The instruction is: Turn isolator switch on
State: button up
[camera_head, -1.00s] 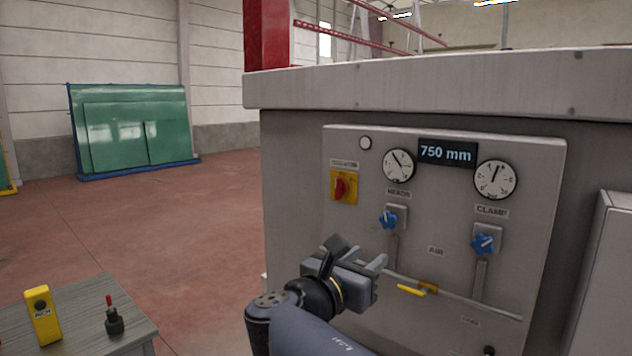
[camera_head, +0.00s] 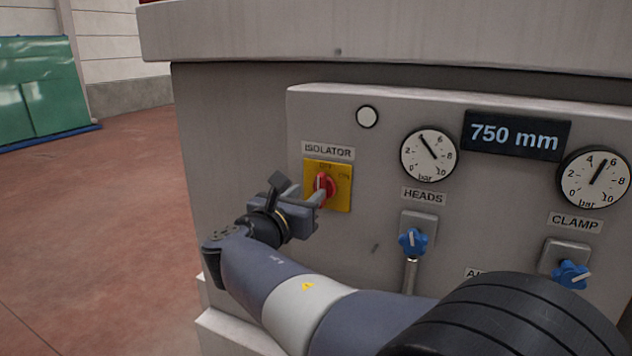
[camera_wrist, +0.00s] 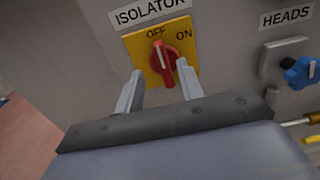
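The isolator switch is a red rotary knob (camera_head: 325,185) on a yellow plate (camera_head: 343,201), under an ISOLATOR label on the grey panel. In the wrist view the knob (camera_wrist: 164,64) has a white mark pointing up at OFF; ON is printed to its right. My gripper (camera_head: 309,190) is at the switch, in front of its lower part. In the wrist view my gripper (camera_wrist: 160,72) is open, with one finger on each side of the knob's lower part. I cannot tell whether the fingers touch it.
Right of the switch are the HEADS gauge (camera_head: 428,155), its blue valve knob (camera_head: 413,242), a 750 mm display (camera_head: 516,135), the CLAMP gauge (camera_head: 594,178) and its blue knob (camera_head: 571,275). A round white lamp (camera_head: 367,117) sits above. Open floor (camera_head: 90,235) lies left of the machine.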

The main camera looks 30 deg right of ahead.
aim_at(318, 184)
jog(key=shift+p+x, duration=0.5)
jog(key=shift+x, duration=2.2)
jog(key=shift+c, duration=0.2)
grip_shut()
